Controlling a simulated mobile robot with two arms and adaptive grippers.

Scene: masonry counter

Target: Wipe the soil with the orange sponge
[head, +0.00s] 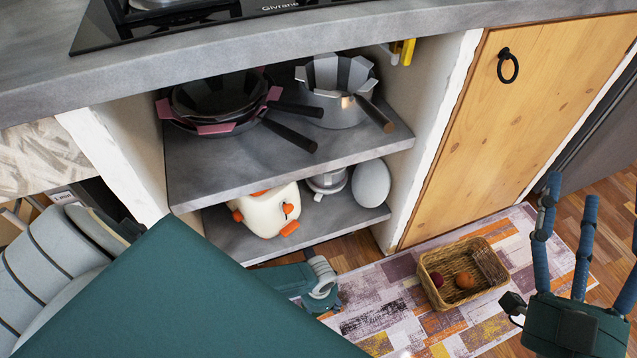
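I cannot make out an orange sponge or any soil in the head view. My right gripper (583,212) is at the right edge, with its blue fingers spread apart and pointing up. It is empty and appears above the floor, right of the wicker basket. My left arm comes in from the left, and its large teal link covers the lower left of the view. The fingers of my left gripper do not show.
The grey counter (300,48) carries a black hob (190,27). Below are shelves with pink-handled pans (213,103), a steel pot (342,105) and a white-and-orange appliance (265,212). A wicker basket (490,262) with two round items stands on the patterned rug (375,310). A wooden door (530,110) is shut.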

